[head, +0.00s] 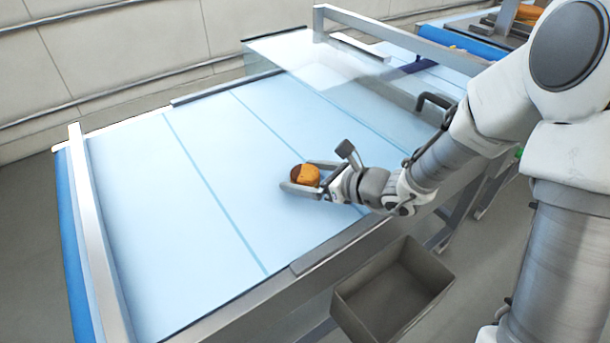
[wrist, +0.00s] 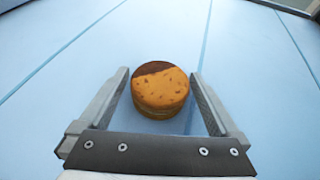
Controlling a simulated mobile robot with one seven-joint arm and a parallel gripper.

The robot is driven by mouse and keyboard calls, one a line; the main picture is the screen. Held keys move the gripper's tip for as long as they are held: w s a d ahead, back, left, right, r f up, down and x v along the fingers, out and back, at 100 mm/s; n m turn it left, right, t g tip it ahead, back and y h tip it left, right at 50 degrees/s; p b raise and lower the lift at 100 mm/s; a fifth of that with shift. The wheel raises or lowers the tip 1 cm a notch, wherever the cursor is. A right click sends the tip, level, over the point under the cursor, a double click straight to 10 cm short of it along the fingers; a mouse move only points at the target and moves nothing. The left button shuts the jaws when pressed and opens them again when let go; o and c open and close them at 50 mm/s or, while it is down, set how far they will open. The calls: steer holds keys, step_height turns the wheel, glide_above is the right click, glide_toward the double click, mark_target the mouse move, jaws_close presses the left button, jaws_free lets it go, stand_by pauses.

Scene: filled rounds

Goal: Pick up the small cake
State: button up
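The small cake (head: 306,175) is round, orange-brown with darker specks and a dark brown patch along one edge of its top. It rests on the pale blue belt and also shows in the wrist view (wrist: 160,88). My gripper (head: 301,178) is low over the belt, with one finger on each side of the cake. In the wrist view my gripper (wrist: 160,90) is open, and blue belt shows between the cake and both fingers. The gap on the right looks narrower than the one on the left.
The pale blue belt (head: 150,235) is otherwise bare, with metal side rails (head: 95,230). A clear panel (head: 320,65) spans the belt's far end. A grey open bin (head: 400,295) stands below the near edge. Another conveyor with orange items (head: 528,12) lies at the back right.

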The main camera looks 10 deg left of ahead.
mark_target(305, 172)
steer(key=c, duration=0.6)
steer(key=shift+r+p, duration=1.55)
steer(key=shift+r, duration=3.5)
steer(key=shift+c, duration=0.2)
